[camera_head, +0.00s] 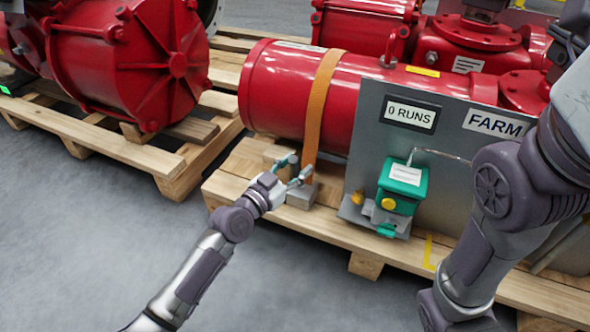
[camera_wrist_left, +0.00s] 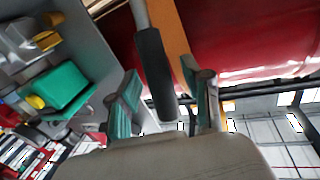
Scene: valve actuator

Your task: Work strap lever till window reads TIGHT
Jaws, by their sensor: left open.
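The orange strap (camera_head: 320,105) runs down over the red cylinder to a grey block (camera_head: 302,195) on the pallet. My left gripper (camera_head: 298,165) is open in front of the strap's lower end, its teal fingers pointing toward it. In the left wrist view, a lever with a dark grip (camera_wrist_left: 154,75) and a grey rod stands between the open fingers of the left gripper (camera_wrist_left: 165,95); I cannot tell whether either finger touches it. The orange strap (camera_wrist_left: 172,35) shows behind it. No window reading TIGHT is legible in either view. My right gripper is not in view.
A grey panel (camera_head: 455,145) with a "0 RUNS" display (camera_head: 410,113) stands right of the strap. A green box (camera_head: 402,185) with a yellow knob sits in front of it. Clear grey floor lies in front.

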